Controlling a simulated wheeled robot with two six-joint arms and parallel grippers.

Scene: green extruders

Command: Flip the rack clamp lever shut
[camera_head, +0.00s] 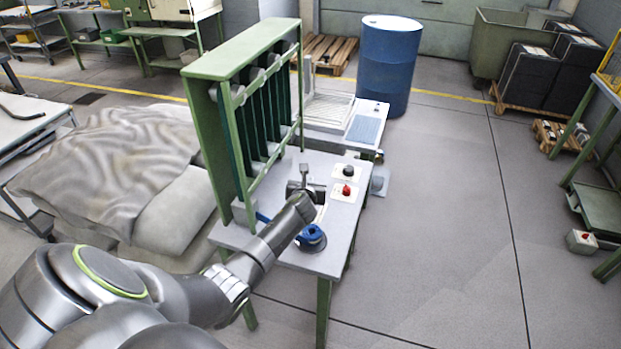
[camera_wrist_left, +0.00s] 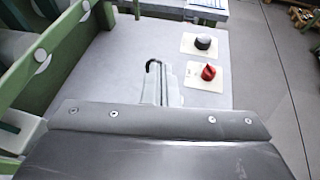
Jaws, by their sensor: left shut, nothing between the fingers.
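The green rack (camera_head: 226,150) stands upright on the grey table (camera_head: 285,255), with dark green plates hanging in it. My left gripper (camera_head: 306,188) is over the table, just right of the rack's base, shut and empty. In the left wrist view, narrow metal parts (camera_wrist_left: 160,88) stick out past my wrist plate, with a dark hooked piece (camera_wrist_left: 153,66) beside them. I cannot tell whether that hooked piece is the clamp lever or whether anything touches it. The lever's position is not clear in either view. My right gripper is in neither view.
A black knob (camera_head: 348,171) and a red knob (camera_head: 346,190) sit on pale plates on the table's right. They also show in the left wrist view. A blue round object (camera_head: 311,237) lies near the table's front. Open floor is to the right.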

